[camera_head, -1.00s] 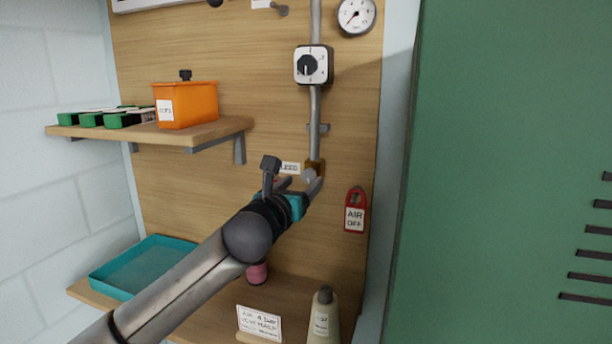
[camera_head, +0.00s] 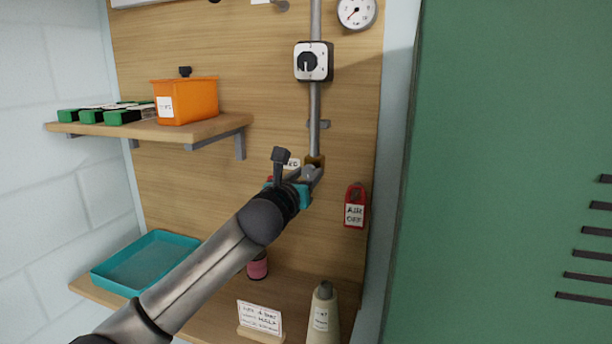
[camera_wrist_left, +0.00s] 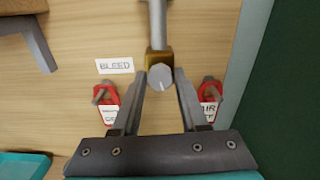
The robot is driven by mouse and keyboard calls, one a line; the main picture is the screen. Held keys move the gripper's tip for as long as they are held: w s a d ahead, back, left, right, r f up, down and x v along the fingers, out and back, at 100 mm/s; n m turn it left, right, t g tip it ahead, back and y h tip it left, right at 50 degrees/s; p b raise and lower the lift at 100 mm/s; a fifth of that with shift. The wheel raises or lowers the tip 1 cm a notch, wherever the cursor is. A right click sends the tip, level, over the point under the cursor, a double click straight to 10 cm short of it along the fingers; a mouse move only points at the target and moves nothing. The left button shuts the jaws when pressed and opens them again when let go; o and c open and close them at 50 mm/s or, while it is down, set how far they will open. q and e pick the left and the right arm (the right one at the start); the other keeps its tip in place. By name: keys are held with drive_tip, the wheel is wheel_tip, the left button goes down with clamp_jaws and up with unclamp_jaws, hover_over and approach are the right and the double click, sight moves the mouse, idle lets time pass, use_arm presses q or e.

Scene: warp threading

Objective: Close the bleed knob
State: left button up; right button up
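The bleed knob (camera_wrist_left: 160,77) is a small pale grey round knob on a brass block at the lower end of the grey pipe. It also shows in the head view (camera_head: 311,172), partly covered by my fingers. A white "BLEED" label (camera_wrist_left: 115,66) is on the board to its left. My left gripper (camera_head: 311,174) reaches up to the knob. In the left wrist view its two fingers (camera_wrist_left: 161,80) lie on either side of the knob, seemingly touching it. My right gripper is not in view.
Two red tags hang beside the knob; the right one (camera_head: 355,207) reads "AIR OFF". Above are a black-and-white dial switch (camera_head: 313,62) and a gauge (camera_head: 356,12). A shelf (camera_head: 215,129) with an orange bin (camera_head: 185,102) is left. Below stand a teal tray (camera_head: 146,263) and a bottle (camera_head: 322,315).

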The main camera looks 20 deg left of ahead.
use_arm(q)
clamp_jaws()
